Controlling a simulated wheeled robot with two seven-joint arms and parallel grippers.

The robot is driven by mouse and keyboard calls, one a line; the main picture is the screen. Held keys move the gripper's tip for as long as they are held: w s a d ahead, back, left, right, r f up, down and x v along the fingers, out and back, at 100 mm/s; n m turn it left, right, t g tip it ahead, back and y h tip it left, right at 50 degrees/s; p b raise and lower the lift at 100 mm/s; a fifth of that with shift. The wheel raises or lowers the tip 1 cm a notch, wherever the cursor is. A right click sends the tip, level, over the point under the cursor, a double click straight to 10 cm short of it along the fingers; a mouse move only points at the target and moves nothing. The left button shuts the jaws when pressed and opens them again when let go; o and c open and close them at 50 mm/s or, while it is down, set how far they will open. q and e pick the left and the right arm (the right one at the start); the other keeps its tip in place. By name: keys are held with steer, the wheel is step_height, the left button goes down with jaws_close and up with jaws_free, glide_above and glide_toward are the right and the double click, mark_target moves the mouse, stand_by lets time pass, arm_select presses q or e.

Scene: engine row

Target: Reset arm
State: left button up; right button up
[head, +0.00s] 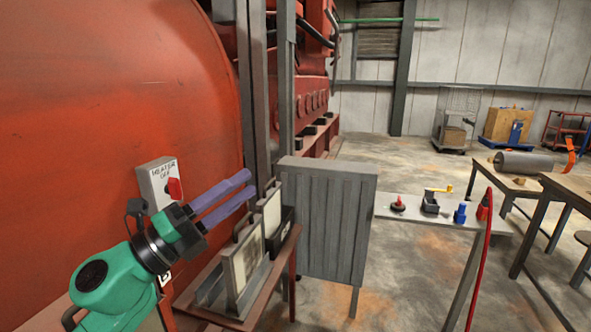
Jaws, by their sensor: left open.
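My left arm comes in from the lower left, and its green left gripper (250,183) has two purple fingers apart with nothing between them. The fingers point up and to the right. They show in front of the dark upright posts and above a narrow rack. A grey switch box (154,178) labelled "HEATER" with a red knob (174,188) is just left of the gripper, partly hidden by it. My right gripper is not in view.
A large red tank (110,90) fills the left. Below the fingers, a low stand (212,318) holds upright pale panels (245,262). A grey ribbed panel (325,220) stands right of it. A grey shelf (445,219) with small items is further right. Open floor lies beyond.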

arm_select(q)
steer(key=w+a+f+n+t+y, duration=0.4)
steer(key=a+f+n+t+y, duration=0.45)
steer(key=n+y, duration=0.7)
steer(key=s+a+f+n+g+y, duration=0.1)
steer(key=a+f+n+g+y, duration=0.15)
steer(key=f+n+g, duration=0.4)
steer(key=s+a+f+n+g+y, duration=0.1)
steer(key=a+f+n, duration=0.3)
steer(key=f, duration=0.5)
steer(key=s+d+f+n+g+h, duration=0.15)
steer(key=s+f+n+g, duration=0.35)
steer(key=s+f+g, duration=1.05)
steer(key=s+f+t, duration=0.2)
steer(key=s+f, duration=0.1)
steer(key=f, duration=1)
steer(key=s+f+t, duration=0.1)
steer(key=s+f, duration=0.3)
steer(key=f, duration=0.9)
steer(key=s+a+f+g, duration=0.1)
steer(key=s+a+f, duration=0.2)
steer(key=s+f, duration=1.3)
steer(key=shift+s+m, duration=0.3)
steer(key=shift+s, duration=0.35)
steer(key=shift+a+f, duration=0.1)
